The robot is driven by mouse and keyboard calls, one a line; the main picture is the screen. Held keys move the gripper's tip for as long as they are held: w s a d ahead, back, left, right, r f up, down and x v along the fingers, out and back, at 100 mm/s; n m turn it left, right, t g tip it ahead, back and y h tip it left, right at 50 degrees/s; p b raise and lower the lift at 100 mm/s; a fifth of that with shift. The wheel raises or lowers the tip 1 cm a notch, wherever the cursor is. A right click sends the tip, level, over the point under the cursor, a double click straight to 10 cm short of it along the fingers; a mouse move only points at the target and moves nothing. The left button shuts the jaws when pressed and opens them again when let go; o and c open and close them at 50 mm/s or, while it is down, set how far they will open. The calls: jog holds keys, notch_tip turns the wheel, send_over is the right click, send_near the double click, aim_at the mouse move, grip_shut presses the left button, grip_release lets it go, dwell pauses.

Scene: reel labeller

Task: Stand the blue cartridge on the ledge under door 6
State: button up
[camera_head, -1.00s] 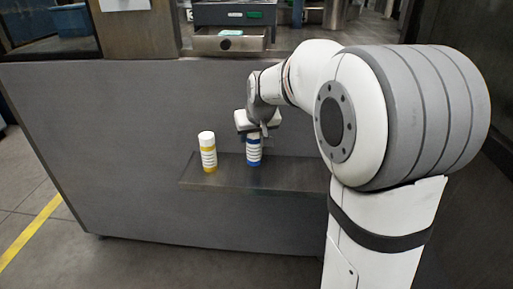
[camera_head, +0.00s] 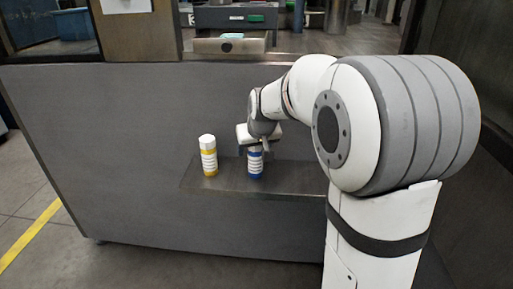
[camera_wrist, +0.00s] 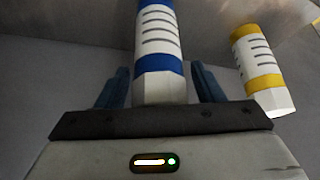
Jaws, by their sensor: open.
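The blue cartridge (camera_head: 255,164), white with a blue band and stripes, stands upright on the ledge (camera_head: 225,184) of the grey panel. My gripper (camera_head: 258,146) is above it, pointing down over its top. In the wrist view, the blue cartridge (camera_wrist: 159,50) lies between the two open fingers of my gripper (camera_wrist: 158,86), with a gap visible on each side. The cartridge's top is partly hidden by the gripper in the head view. No door number can be read.
A yellow-banded cartridge (camera_head: 208,156) stands on the ledge just left of the blue one; it also shows in the wrist view (camera_wrist: 260,68). The grey panel (camera_head: 120,140) rises behind the ledge. The ledge's right part is hidden by my arm.

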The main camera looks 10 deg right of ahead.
jog(key=shift+r, duration=0.1)
jog(key=shift+r, duration=0.3)
jog(key=a+p+v, duration=0.1)
jog(key=p+v, duration=0.4)
jog(key=v, duration=0.7)
jog(key=s+f+g, duration=0.1)
jog(key=s+f, duration=0.3)
jog(key=s, duration=0.3)
jog(key=s+f+g, duration=0.2)
jog(key=s+f, duration=0.2)
jog(key=s, duration=0.4)
jog(key=s+d+f+g, duration=0.1)
jog(key=s+f, duration=0.3)
jog(key=s, duration=0.4)
jog(key=shift+f+m+g+h+b, duration=0.3)
jog(key=shift+m+g, duration=0.1)
jog(key=shift+w, duration=0.1)
